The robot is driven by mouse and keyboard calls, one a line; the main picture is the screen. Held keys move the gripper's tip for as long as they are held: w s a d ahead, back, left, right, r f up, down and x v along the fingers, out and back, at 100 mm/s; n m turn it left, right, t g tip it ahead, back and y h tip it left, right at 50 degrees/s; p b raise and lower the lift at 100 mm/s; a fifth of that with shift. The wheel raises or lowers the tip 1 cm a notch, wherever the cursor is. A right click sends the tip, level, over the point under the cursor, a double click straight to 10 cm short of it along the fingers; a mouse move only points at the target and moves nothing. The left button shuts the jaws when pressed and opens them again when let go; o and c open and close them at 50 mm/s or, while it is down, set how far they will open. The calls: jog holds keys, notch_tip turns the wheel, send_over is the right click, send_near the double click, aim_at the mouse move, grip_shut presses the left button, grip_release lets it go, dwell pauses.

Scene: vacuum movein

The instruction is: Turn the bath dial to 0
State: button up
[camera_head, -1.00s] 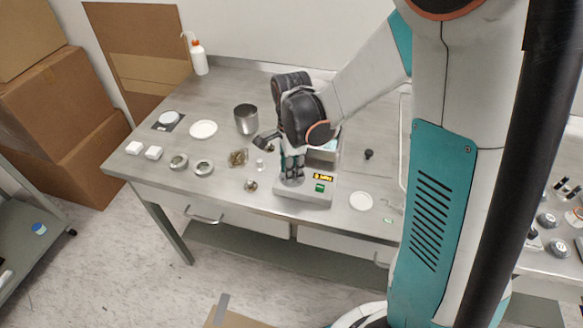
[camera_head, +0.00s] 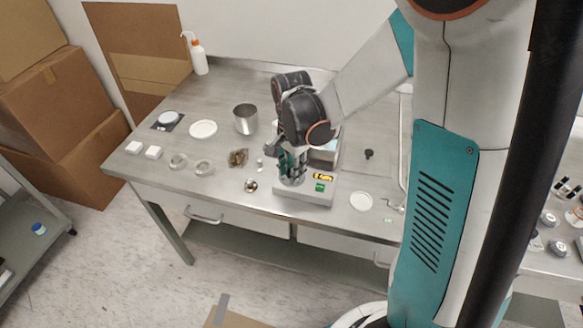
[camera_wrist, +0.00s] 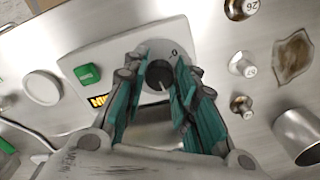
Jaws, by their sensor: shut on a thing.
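The bath (camera_head: 305,195) is a pale box near the front edge of the metal table, with a green button (camera_head: 320,187) and a yellow display (camera_head: 323,177) on its front. In the wrist view its top face (camera_wrist: 110,52) fills the upper middle. The round dark dial (camera_wrist: 159,74) sits on that face, with a "0" mark (camera_wrist: 174,52) above and right of it. A light pointer line shows on the dial's lower part, away from the 0. My gripper (camera_wrist: 160,78) has its teal fingers shut on the dial, one on each side. In the head view my gripper (camera_head: 291,176) hides the dial.
Glass dishes (camera_head: 203,168), a white plate (camera_head: 203,129) and a wash bottle (camera_head: 199,57) are farther left.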

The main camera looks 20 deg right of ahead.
jog(key=n, duration=1.2)
jog(key=shift+d, duration=0.1)
jog(key=n, duration=1.2)
jog(key=shift+d, duration=0.1)
dwell(0.4)
jog(key=o, duration=1.1)
jog(key=shift+c, duration=0.2)
jog(key=shift+r, duration=0.1)
notch_tip(320, 180, up, 12)
